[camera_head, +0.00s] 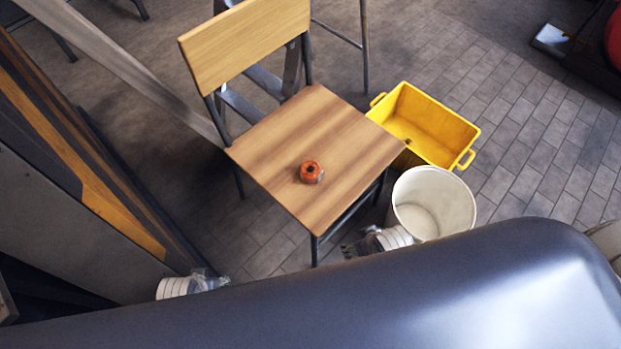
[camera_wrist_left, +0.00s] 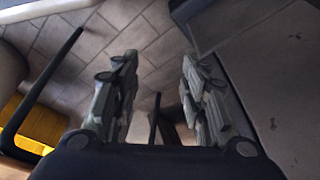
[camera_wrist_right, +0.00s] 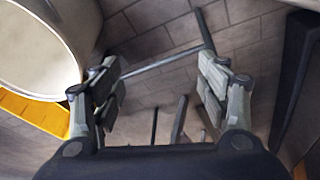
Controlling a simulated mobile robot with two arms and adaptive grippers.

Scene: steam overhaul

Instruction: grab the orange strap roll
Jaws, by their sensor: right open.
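The orange strap roll (camera_head: 312,172) lies on the wooden seat of a chair (camera_head: 270,140) in the head view, nearer the seat's front edge. It does not show in either wrist view. My left gripper (camera_head: 217,280) is low at the left of the chair, apart from it. In the left wrist view my left gripper's fingers (camera_wrist_left: 157,62) are spread with nothing between them. My right gripper (camera_head: 352,248) is near the chair's front right leg, beside the white bucket. In the right wrist view its fingers (camera_wrist_right: 158,62) are open and empty.
A white bucket (camera_head: 458,205) stands right of the chair, with a yellow crate (camera_head: 465,137) behind it. Apart from the roll, the seat is clear. Tiled floor is free at the right.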

